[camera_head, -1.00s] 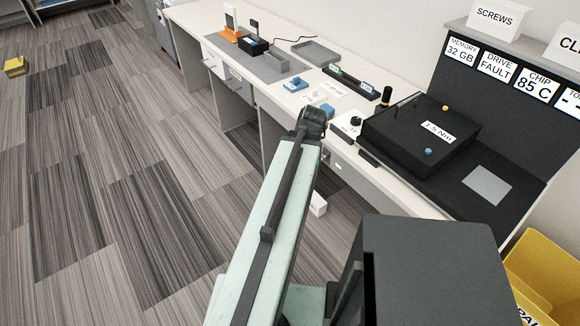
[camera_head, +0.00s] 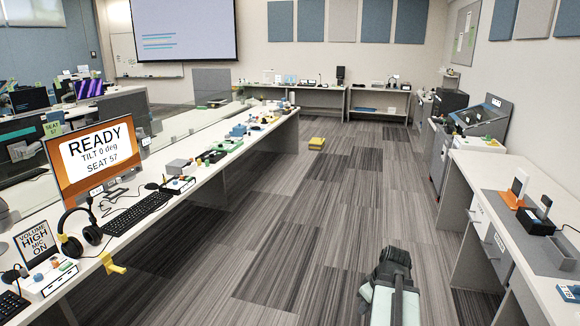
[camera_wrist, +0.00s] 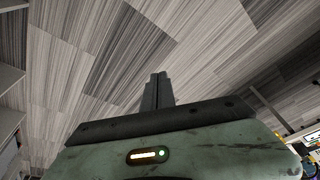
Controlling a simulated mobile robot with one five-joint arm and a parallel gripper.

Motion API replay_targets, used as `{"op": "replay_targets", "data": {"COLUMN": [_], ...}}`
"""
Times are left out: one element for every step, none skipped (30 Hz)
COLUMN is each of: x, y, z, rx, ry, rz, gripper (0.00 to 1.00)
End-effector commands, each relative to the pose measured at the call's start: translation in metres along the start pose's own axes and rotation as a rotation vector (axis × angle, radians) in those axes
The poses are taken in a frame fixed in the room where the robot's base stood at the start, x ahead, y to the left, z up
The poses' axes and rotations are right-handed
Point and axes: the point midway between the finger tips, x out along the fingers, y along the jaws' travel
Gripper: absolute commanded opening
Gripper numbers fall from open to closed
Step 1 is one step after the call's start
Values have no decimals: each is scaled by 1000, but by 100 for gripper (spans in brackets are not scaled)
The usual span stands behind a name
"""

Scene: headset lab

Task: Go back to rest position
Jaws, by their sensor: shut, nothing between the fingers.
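My arm shows at the bottom of the head view, to the right of the middle, over the carpet. The end of my arm is seen from behind there, and its fingers are hard to make out. In the wrist view my gripper (camera_wrist: 158,90) has its two dark fingers together, with nothing between them. It points out over bare striped carpet (camera_wrist: 125,45) and touches nothing that I can see.
A long desk on the left holds a monitor (camera_head: 95,160), a keyboard (camera_head: 138,213) and headphones (camera_head: 80,232). A right-hand bench carries an orange stand (camera_head: 512,192) and a black dock (camera_head: 536,220). The aisle between is clear.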

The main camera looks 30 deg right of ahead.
Motion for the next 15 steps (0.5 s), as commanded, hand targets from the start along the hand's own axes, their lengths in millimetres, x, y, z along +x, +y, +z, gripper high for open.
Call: {"op": "replay_targets", "data": {"x": [5, 8, 13, 16, 18, 22, 24, 26, 28, 29, 30, 30, 31, 31, 31], "y": [-36, -56, -84, -106, -128, -158, -180, -201, -228, -248, -266, -289, -305, -321, -341], "z": [-33, -48, -68, -81, -93, -108, -117, -125, -133, -138, -142, -146, -149, -150, -152], "rx": [-72, -105, -149, -179, -209, -245, -268, -291, -316, -332, -344, -358, -366, -373, -376], "ry": [-13, -22, -33, -42, -51, -64, -74, -83, -97, -107, -117, -129, -139, -148, -160], "rz": [-21, -31, -44, -53, -61, -71, -77, -83, -88, -91, -93, -95, -94, -93, -91], "gripper": [0, 0, 0, 0, 0, 0, 0, 0, 0, 0, 0, 0, 0, 0, 0]}}
